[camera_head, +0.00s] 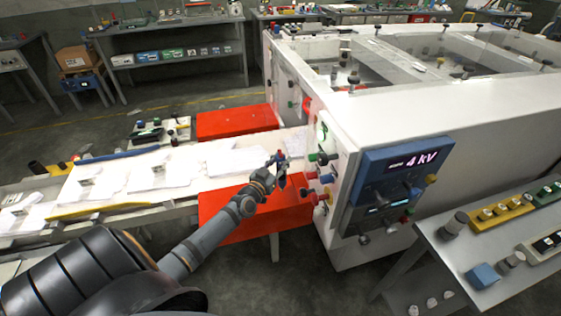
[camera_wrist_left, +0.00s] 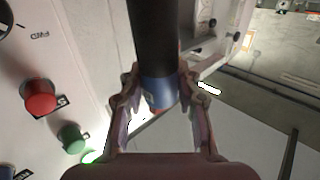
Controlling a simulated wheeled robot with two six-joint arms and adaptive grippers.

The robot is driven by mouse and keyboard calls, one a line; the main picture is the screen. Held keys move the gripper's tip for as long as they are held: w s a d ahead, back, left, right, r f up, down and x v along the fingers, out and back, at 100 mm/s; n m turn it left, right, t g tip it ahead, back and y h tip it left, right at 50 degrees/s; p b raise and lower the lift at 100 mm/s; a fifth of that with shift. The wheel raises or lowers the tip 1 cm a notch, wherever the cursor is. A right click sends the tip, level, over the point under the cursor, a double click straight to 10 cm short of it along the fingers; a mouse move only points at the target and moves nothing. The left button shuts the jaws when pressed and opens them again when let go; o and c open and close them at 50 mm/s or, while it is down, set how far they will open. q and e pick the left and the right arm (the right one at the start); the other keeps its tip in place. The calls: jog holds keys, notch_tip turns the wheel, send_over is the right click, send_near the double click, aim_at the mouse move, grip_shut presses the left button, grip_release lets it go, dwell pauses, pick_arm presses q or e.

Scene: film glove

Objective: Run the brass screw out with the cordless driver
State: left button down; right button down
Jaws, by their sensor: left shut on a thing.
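My left gripper (camera_head: 278,162) is in front of the white machine's near end, beside its control panel. In the left wrist view the fingers (camera_wrist_left: 158,92) close around a dark cylinder with a blue band and a reddish end, which looks like the cordless driver (camera_wrist_left: 153,40). Its far end runs out of the top of that view. In the head view the held thing is small and mostly hidden by the fingers. I cannot make out the brass screw in either view. My right gripper is not in view.
The white machine (camera_head: 440,115) carries a blue panel (camera_head: 405,165) reading 4 KV. Red (camera_wrist_left: 39,97) and green (camera_wrist_left: 73,137) buttons are close left of the gripper. A red table (camera_head: 235,205) is below. A grey side table (camera_head: 500,255) stands right; a conveyor with white sheets (camera_head: 130,175) runs left.

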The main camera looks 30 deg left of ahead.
aim_at(280, 153)
pick_arm(q)
jog(key=shift+f, duration=0.2)
dwell(0.8)
jog(key=shift+p, duration=0.4)
dwell(0.7)
jog(key=shift+r, duration=0.15)
dwell(3.3)
jog(key=shift+r+p, duration=0.5)
jog(key=shift+p, duration=0.1)
notch_tip(280, 153, up, 5)
jog(key=p, duration=0.5)
jog(key=shift+r, duration=0.1)
